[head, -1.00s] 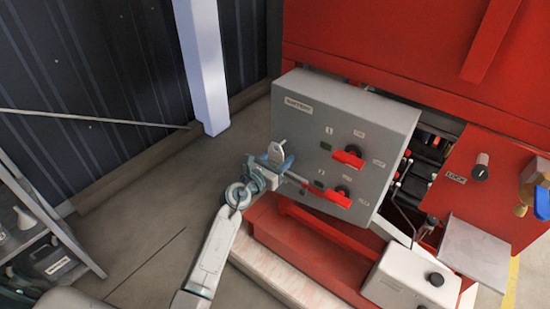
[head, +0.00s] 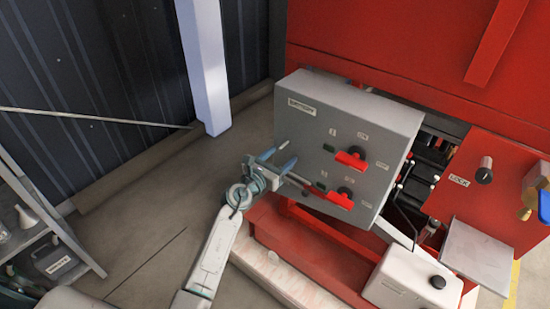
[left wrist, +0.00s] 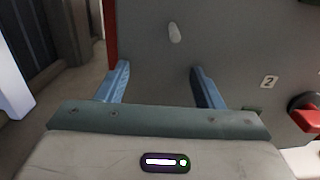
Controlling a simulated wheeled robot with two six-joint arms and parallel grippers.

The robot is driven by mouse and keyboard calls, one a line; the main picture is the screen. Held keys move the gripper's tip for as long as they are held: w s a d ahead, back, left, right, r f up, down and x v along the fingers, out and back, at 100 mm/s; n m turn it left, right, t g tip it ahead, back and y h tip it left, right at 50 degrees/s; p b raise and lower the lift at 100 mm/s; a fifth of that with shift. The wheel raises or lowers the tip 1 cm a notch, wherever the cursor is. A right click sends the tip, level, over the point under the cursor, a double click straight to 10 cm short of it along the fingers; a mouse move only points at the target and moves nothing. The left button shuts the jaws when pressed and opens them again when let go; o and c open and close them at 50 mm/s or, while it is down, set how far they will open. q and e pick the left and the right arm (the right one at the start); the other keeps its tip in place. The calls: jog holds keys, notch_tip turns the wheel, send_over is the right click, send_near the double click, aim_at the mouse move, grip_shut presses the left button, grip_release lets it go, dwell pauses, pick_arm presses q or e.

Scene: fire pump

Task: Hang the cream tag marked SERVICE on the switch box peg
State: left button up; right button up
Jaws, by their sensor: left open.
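The grey switch box (head: 330,120) stands in front of the red pump housing. In the left wrist view a pale peg (left wrist: 174,33) sticks out of its grey face, with no tag seen on it. My left gripper (head: 277,159) is at the box's lower left, its blue fingers apart. In the left wrist view the open fingers (left wrist: 160,80) point at the grey face below the peg, with nothing seen between them. The cream SERVICE tag is not visible in either view now. My right gripper is not in view.
Two red rotary switches, upper (head: 350,160) and lower (head: 340,200), are on the box face right of my gripper. A red base (head: 300,240) lies below. A shelf (head: 45,240) stands at the left. Floor between is clear.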

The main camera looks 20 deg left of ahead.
pick_arm(q)
jog(key=shift+w+d+r, duration=0.15)
jog(key=shift+d+r, duration=0.05)
jog(key=shift+r, duration=0.25)
jog(key=shift+s+a+f, duration=0.1)
jog(key=shift+s+f, duration=0.3)
jog(key=shift+f, duration=0.05)
jog(key=v, duration=1)
jog(key=s+a+f+n+g+y, duration=0.2)
jog(key=s+a+f+n, duration=0.15)
jog(key=f+n, duration=0.7)
jog(key=s+a+f+n+g+y, duration=0.2)
jog(key=s+f+n, duration=0.3)
jog(key=f, duration=1)
jog(key=s+a+f+n+g+y, duration=0.1)
jog(key=s+a+f+n+y, duration=0.2)
jog(key=f+n, duration=0.7)
jog(key=s+f+n+g, duration=0.3)
jog(key=s+f, duration=0.5)
jog(key=s, duration=0.4)
jog(key=s+f+n+g, duration=0.4)
jog(key=s+f+n, duration=0.2)
jog(key=s, duration=0.6)
jog(key=s+f+n+g, duration=0.3)
jog(key=s+f+n, duration=0.2)
jog(key=s+f, duration=0.5)
jog(key=shift+s+g+b, duration=0.4)
jog(key=shift+s, duration=0.7)
